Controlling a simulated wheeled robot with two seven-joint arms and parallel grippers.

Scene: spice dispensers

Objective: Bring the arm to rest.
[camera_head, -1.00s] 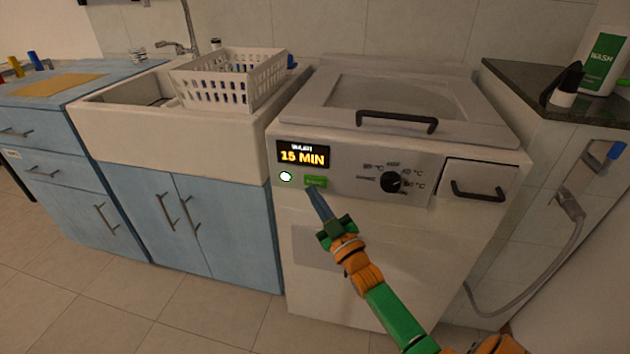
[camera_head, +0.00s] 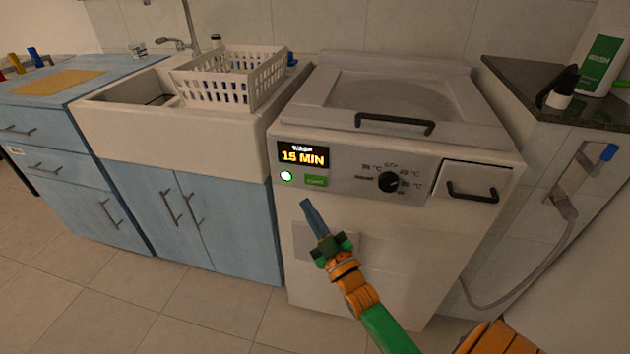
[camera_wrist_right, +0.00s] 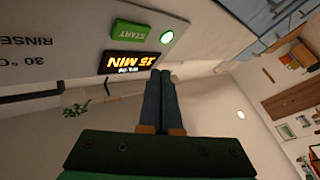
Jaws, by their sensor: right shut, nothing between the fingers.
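My right gripper (camera_head: 307,203) is shut and empty in front of the washing machine (camera_head: 400,255), a little below its green start button (camera_head: 315,181). A gap shows between the fingertips and the button. In the right wrist view the shut fingers (camera_wrist_right: 160,74) point toward the panel, with the start button (camera_wrist_right: 131,29) and a lit white lamp (camera_wrist_right: 166,38) beyond them. The display (camera_head: 303,155) reads 15 MIN, and the lamp glows left of the button. My left gripper is not in view.
A sink (camera_head: 110,115) with a white basket (camera_head: 262,84) stands left of the machine, over blue cabinets (camera_head: 225,225). A dark counter (camera_head: 520,82) with a wash bottle (camera_head: 607,62) and a hose (camera_head: 567,245) are at the right. The floor in front is clear.

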